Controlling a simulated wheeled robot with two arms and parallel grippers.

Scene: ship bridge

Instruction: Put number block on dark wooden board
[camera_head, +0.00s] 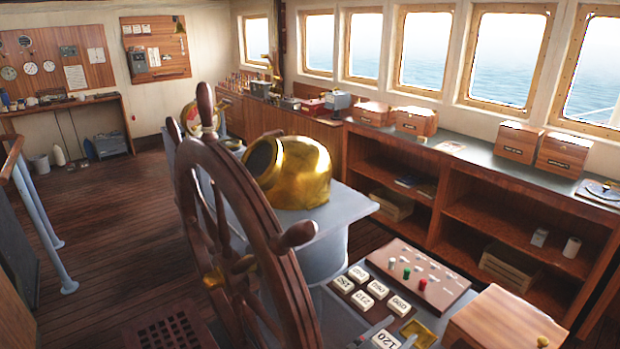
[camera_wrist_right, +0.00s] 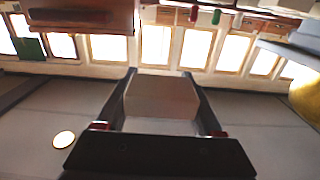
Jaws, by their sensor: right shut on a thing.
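My right gripper (camera_head: 388,336) is at the bottom of the head view, shut on a pale number block (camera_head: 385,340) marked 120. In the right wrist view the block (camera_wrist_right: 160,97) sits between the two fingers, its plain side showing. The dark wooden board (camera_head: 381,303) lies on the console just beyond the gripper and carries several pale number blocks in rows. The held block is at the near side of this board; I cannot tell whether it touches it. The left gripper is not in view.
A lighter peg board (camera_head: 440,283) with green and red pegs lies behind the number blocks.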

